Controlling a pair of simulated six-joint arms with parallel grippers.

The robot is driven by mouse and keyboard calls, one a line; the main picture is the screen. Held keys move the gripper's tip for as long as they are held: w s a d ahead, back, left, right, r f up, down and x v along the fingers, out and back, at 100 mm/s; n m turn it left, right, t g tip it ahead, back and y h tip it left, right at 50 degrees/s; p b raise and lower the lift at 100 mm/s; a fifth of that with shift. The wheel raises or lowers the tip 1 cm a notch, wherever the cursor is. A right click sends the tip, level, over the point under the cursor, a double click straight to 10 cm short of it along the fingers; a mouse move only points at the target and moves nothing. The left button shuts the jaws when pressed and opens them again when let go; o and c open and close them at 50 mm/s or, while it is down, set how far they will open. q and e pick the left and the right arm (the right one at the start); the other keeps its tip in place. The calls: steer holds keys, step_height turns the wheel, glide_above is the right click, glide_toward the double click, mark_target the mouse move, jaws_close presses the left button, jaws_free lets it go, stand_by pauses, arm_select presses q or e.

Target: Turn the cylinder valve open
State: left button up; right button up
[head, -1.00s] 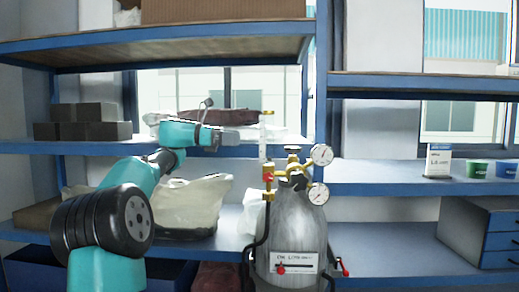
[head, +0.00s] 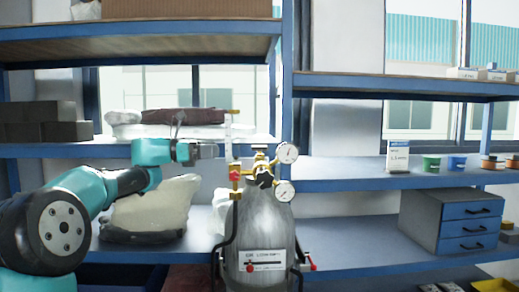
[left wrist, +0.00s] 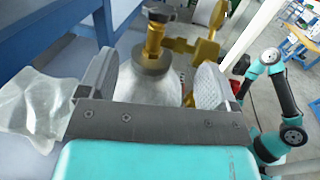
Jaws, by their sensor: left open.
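A grey gas cylinder (head: 266,225) stands upright with a white label on its front. On its top is the valve (head: 260,152), brass with a dark cap, beside a brass regulator with two round gauges (head: 287,153). My left gripper (head: 212,151) is open and empty, left of the valve at about its height, apart from it. In the left wrist view the brass valve stem with its dark cap (left wrist: 157,14) shows beyond and between the open jaws (left wrist: 155,85). A teal arm, apparently my right, shows at that view's right; its jaws are too small to read.
Blue shelving (head: 130,150) stands behind the cylinder. A pale bag (head: 155,210) lies below my left forearm. Blue-fronted drawers (head: 468,227) stand at the right.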

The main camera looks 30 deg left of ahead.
mark_target(260, 146)
arm_select(q)
steer(key=x, duration=1.5)
steer(key=shift+f, duration=0.1)
steer(key=shift+c, duration=0.4)
steer(key=c, duration=0.8)
steer(key=shift+n+t+y, duration=0.8)
steer(key=shift+y, duration=0.2)
steer(key=o, duration=0.9)
